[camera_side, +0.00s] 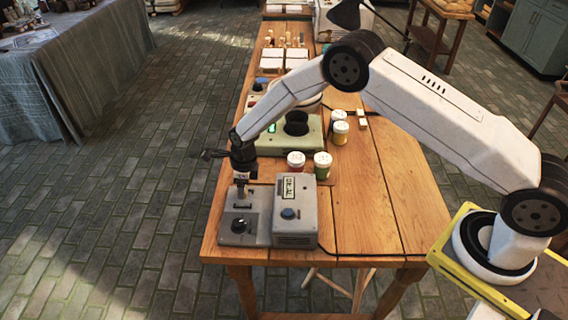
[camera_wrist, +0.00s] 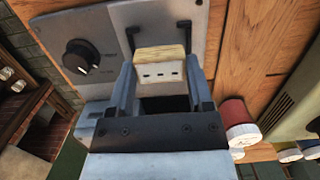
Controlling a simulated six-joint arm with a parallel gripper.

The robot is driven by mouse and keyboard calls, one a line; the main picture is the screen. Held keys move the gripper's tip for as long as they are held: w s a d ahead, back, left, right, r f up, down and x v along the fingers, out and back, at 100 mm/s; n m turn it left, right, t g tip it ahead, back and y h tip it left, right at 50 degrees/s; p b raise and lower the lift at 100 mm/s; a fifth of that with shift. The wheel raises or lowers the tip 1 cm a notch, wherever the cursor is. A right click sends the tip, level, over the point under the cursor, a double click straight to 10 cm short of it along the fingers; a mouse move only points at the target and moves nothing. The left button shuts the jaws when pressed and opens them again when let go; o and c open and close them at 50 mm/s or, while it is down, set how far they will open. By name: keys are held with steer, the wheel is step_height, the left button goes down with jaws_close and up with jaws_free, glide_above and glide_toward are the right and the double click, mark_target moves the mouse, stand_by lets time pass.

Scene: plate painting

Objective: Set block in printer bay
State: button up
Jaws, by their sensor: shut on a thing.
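The block (camera_wrist: 163,73) has a white face with small dark marks and a wooden edge. My gripper (camera_wrist: 159,68) is shut on it, one finger on each side, in the wrist view. In the side view my gripper (camera_side: 241,188) points down over the left part of the grey printer (camera_side: 293,224); the block is too small to make out there. The printer's grey top (camera_wrist: 108,38) fills the upper wrist view. I cannot tell whether the block touches the bay.
The printer has a black knob (camera_wrist: 81,56) and a lit display. Red-labelled (camera_side: 296,162) and green-labelled (camera_side: 322,165) jars stand behind it. A green device (camera_side: 285,137) with a black cup stands farther back. The wooden table (camera_side: 370,200) is clear at the right.

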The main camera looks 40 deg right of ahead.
steer(key=shift+f, duration=1.2)
steer(key=shift+f, duration=0.15)
steer(key=o, duration=1.3)
steer(key=shift+o, duration=0.2)
step_height(320, 180, up, 12)
steer(key=s+d, duration=0.1)
steer(key=shift+s+r, duration=0.1)
steer(key=shift+r, duration=0.1)
